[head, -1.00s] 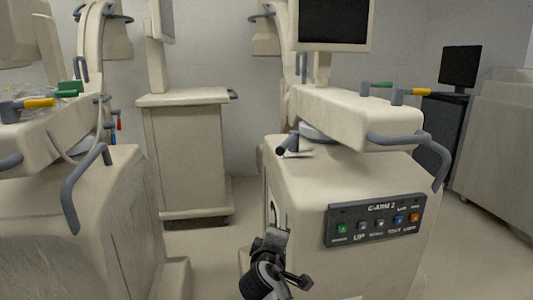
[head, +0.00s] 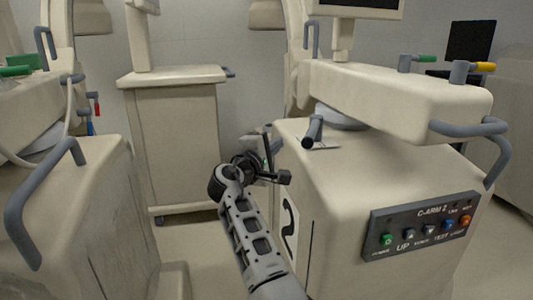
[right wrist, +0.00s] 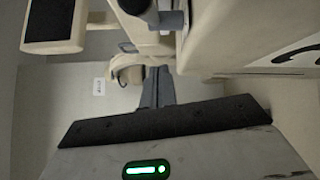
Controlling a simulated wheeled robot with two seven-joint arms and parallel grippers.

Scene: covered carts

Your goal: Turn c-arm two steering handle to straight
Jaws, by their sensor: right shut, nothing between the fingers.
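The c-arm two (head: 440,215) stands at the right, with its "C-ARM 2" button panel on the front. Its steering handle (head: 313,130) is a short dark lever on top of the base, beside a small pale plate. The lever slants in the head view. My right gripper (head: 268,148) is shut and empty, left of the handle and apart from it, beside the base's left edge. In the right wrist view the shut fingers (right wrist: 157,88) point ahead, and a dark rounded end (right wrist: 138,5), probably the handle, shows at the top edge. My left gripper is out of view.
Another cart (head: 85,190) with a grey rail stands at the left. A covered cabinet (head: 180,140) stands behind my right gripper. The c-arm's upper housing (head: 400,92) overhangs just right of the handle. Open floor lies between the carts.

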